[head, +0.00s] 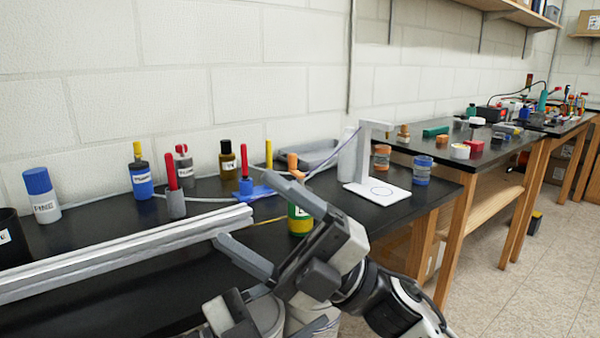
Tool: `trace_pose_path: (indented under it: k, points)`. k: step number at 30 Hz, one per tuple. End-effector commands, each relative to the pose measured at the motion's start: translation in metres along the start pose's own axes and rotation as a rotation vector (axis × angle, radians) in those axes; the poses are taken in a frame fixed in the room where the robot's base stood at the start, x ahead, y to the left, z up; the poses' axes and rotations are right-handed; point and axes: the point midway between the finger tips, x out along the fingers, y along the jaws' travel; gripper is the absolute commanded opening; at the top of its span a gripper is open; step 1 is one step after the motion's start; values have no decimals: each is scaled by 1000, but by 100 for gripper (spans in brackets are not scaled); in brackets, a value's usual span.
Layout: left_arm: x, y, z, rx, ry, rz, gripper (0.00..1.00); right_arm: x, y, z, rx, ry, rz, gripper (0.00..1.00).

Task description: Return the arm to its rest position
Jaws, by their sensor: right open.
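My right gripper (242,209) reaches in from the lower right, over the front of the black bench. Its two grey fingers are spread wide apart with nothing seen between them except the view of the bench and the end of a silver extrusion bar (120,250). The bar runs from the left edge to near the fingertips; whether a finger touches it I cannot tell. Behind the upper finger is a green and yellow can (299,219), partly hidden. More grey parts of mine show at the bottom edge. No left gripper can be made out.
Several bottles and screwdrivers stand along the wall, among them a blue-capped bottle (42,195) and a red-handled tool (173,182). A white stand (378,185) and a jar (422,170) are right of my gripper. Open floor (540,270) lies at the right.

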Motion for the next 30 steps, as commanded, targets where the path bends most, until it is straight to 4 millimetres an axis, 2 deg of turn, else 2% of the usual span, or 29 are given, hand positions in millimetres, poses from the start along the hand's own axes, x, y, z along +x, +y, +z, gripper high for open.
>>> trace_pose_path:
  k: [1,4,6,8,10,12,16,18,22,25,30]
  points:
    - [-2,4,1,-89,-50,-48,55,-16,0,13,108,-147,63,77]
    - [-14,14,16,-236,-169,-138,55,-61,-12,38,300,-433,160,77]
    - [-29,22,29,-339,-266,-202,55,-101,-28,48,437,-638,213,77]
    - [-46,31,41,-427,-358,-255,55,-139,-46,50,555,-815,247,77]
    - [-72,46,55,-530,-476,-315,55,-185,-69,42,692,-1021,277,77]
    - [-100,62,67,-624,-596,-369,55,-229,-94,24,821,-1213,294,77]
    - [-154,93,80,-761,-797,-444,55,-292,-130,-23,1019,-1501,304,77]
    - [-178,108,82,-813,-880,-472,55,-315,-143,-48,1096,-1613,301,77]
    - [-208,126,83,-871,-982,-500,55,-340,-156,-81,1188,-1741,295,77]
    - [-218,132,83,-888,-1013,-509,55,-347,-161,-92,1217,-1780,291,77]
    - [-219,134,83,-890,-1018,-509,55,-348,-162,-93,1221,-1786,289,77]
